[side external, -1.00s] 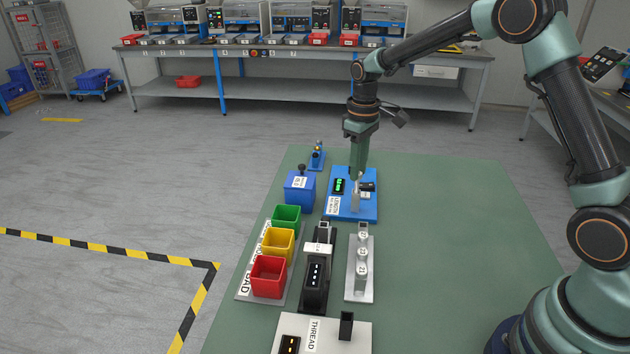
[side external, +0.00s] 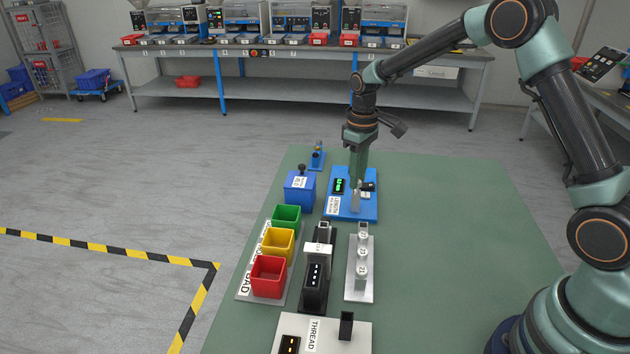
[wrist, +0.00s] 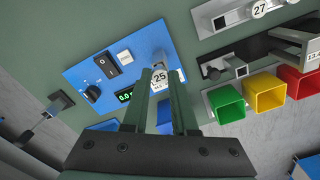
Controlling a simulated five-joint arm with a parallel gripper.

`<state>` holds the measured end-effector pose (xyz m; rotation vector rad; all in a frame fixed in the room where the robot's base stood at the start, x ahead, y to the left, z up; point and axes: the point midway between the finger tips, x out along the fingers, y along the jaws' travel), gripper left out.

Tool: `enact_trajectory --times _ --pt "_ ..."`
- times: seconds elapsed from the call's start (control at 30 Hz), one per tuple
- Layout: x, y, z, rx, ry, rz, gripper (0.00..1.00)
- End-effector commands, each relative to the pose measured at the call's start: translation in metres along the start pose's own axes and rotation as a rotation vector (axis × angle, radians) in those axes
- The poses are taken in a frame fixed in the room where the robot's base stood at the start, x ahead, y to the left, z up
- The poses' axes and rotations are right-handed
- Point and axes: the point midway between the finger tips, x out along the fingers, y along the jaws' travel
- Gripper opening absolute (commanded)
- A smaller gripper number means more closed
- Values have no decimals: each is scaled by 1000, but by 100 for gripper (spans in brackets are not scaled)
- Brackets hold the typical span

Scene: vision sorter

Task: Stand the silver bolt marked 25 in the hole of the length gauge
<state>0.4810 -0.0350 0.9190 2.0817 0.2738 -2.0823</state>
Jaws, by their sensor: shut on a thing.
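The length gauge (side external: 366,208) is a blue plate with a small green-lit display, at the far end of the green mat; it also shows in the wrist view (wrist: 92,76). My gripper (side external: 357,184) is over it, pointing down. In the wrist view my gripper (wrist: 160,78) is shut on the bolt marked 25 (wrist: 160,76), its white numbered head between the fingertips. A silver upright piece (side external: 355,198) shows under the fingers in the side view. The hole is hidden, and I cannot tell whether the bolt's lower end is in it.
A grey rack (side external: 358,286) with several numbered bolts stands nearer the camera. Left of it are a black gauge (side external: 316,285) and green (side external: 286,214), yellow (side external: 277,242) and red (side external: 268,277) bins. A blue box (side external: 299,193) stands beside the length gauge. The mat's right side is clear.

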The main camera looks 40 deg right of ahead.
Motion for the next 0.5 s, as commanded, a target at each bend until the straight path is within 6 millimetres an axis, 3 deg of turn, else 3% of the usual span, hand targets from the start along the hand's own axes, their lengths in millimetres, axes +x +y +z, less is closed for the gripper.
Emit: enact_trajectory --times 0.3,0.33,0.4,0.5 --pt "2 0 0 0 1 0 0" --pt "2 0 0 0 1 0 30" --pt "2 0 0 0 0 0 57" --pt "2 0 0 0 0 0 61"
